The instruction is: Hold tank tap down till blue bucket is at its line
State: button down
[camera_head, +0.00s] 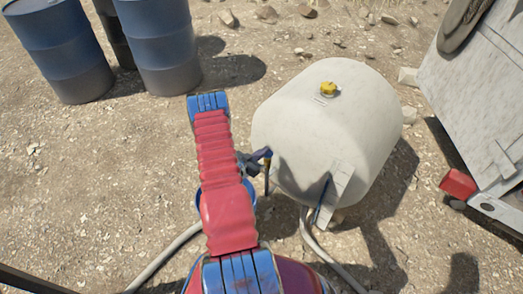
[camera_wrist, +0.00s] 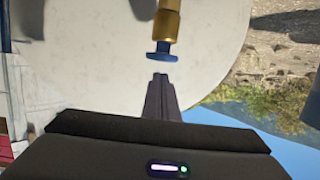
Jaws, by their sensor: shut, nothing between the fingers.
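The white tank (camera_head: 335,125) lies right of my arm in the head view, and its pale end face (camera_wrist: 85,70) fills much of the wrist view. Its tap has a brass body (camera_wrist: 167,20) and a blue handle (camera_wrist: 162,56). The blue handle also shows in the head view (camera_head: 262,153), beside my gripper (camera_head: 249,164). My gripper's fingers (camera_wrist: 159,82) are shut and empty, pointing at the handle from just short of it; whether they touch is unclear. The blue bucket (camera_head: 250,192) stands below, mostly hidden by my arm. Its line and water level are not visible.
Blue barrels (camera_head: 160,45) stand at the back left. A grey hose (camera_head: 165,255) runs over the gravel near the bucket. A pale metal trailer or box (camera_head: 475,95) with a red block (camera_head: 458,184) stands on the right. The gravel at left is clear.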

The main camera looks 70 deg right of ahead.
jog(key=shift+f, duration=0.65)
